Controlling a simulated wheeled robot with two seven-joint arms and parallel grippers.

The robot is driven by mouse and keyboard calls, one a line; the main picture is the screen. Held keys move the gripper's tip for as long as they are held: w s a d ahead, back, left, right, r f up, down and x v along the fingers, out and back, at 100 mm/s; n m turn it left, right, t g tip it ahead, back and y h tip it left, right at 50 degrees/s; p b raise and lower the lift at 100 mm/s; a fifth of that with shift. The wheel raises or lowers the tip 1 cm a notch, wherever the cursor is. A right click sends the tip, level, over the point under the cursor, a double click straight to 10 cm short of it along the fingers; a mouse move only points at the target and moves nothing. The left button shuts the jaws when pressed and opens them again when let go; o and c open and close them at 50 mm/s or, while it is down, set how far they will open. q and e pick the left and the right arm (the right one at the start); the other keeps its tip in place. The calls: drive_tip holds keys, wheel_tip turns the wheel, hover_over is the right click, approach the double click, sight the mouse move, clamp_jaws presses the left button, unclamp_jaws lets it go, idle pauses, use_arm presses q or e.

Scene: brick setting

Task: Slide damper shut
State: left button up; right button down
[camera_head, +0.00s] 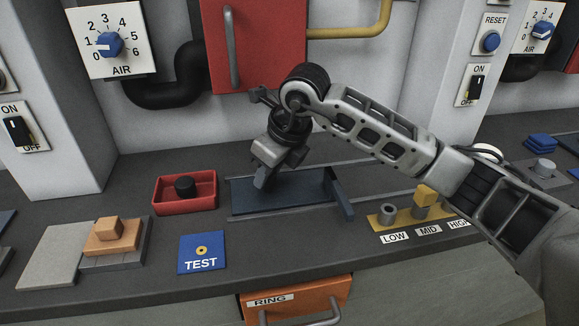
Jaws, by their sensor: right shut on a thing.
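The damper is a flat dark blue-grey plate (300,190) lying between rails on the dark counter, in the middle of the head view. A raised bar (343,201) stands at the right end of its track. My right gripper (262,180) reaches down from above over the left part of the plate. Its fingers are shut on what looks like the damper's grip, which they mostly hide. My left gripper is not in view.
A red tray (170,204) with a black knob sits left of the damper. A blue TEST plate (202,253) lies in front. The LOW, MID, HIGH selector (386,217) is to the right. A red door (265,45) with a handle is behind.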

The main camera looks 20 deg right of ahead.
sight(294, 204)
drive_tip(key=shift+a, duration=0.2)
drive_tip(key=c, duration=1)
unclamp_jaws()
drive_tip(key=shift+a, duration=0.15)
drive_tip(key=shift+c, duration=0.2)
drive_tip(key=shift+r, duration=0.15)
drive_tip(key=v, duration=1.5)
drive_tip(key=shift+s+d+r, duration=0.15)
drive_tip(key=shift+d+r, duration=0.15)
